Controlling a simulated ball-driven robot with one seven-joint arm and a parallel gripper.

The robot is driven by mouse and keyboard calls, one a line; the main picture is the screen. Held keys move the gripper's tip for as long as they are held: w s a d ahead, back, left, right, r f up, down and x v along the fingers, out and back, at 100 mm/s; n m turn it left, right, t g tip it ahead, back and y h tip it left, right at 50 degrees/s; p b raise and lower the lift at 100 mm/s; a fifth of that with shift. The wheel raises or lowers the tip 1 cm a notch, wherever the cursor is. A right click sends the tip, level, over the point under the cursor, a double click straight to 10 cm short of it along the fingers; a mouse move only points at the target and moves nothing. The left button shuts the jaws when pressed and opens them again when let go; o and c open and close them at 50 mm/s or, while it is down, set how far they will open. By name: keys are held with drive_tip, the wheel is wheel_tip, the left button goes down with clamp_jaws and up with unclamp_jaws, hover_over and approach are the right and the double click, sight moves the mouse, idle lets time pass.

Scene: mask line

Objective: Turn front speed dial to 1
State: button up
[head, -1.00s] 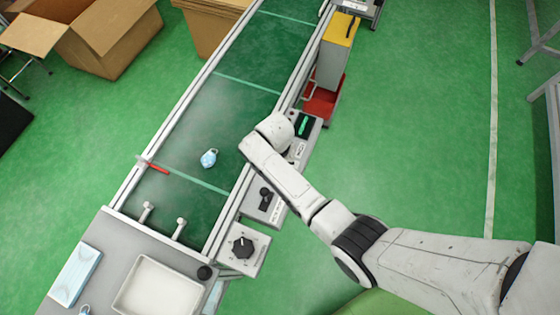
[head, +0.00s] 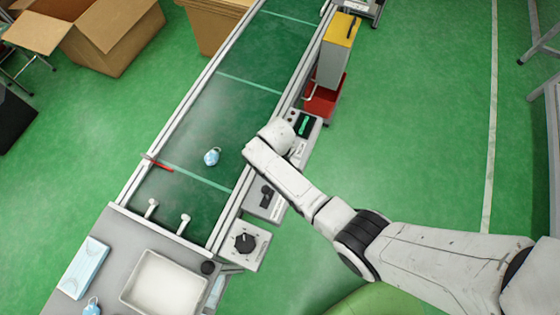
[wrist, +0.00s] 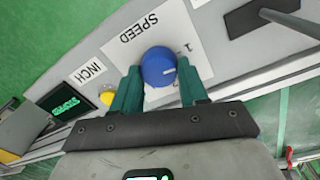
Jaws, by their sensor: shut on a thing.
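The blue speed dial (wrist: 158,67) is in the wrist view, on a white plate marked SPEED that appears upside down. A short white mark on the dial points to the right. Small numerals stand to its right; which one the mark meets is hard to tell. My gripper (wrist: 158,72) has its teal fingers on both sides of the dial, shut on it. In the head view the end of my arm (head: 278,137) is over the controls on the conveyor's right side and hides the dial and the fingers.
A yellow button (wrist: 107,97) and an INCH label lie left of the dial. A dark lever (wrist: 262,14) is at upper right. The green conveyor belt (head: 225,120) carries a blue mask (head: 212,156). A black knob (head: 244,243) is on a nearer box.

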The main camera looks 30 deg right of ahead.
drive_tip(key=shift+n, duration=0.8)
drive_tip(key=o, duration=1.1)
drive_tip(key=shift+c, duration=0.2)
wheel_tip(320, 180, up, 11)
drive_tip(key=p, duration=0.1)
drive_tip(key=shift+a+f, duration=0.15)
drive_tip(key=shift+a, duration=0.15)
drive_tip(key=shift+s, duration=0.1)
drive_tip(key=shift+s, duration=0.1)
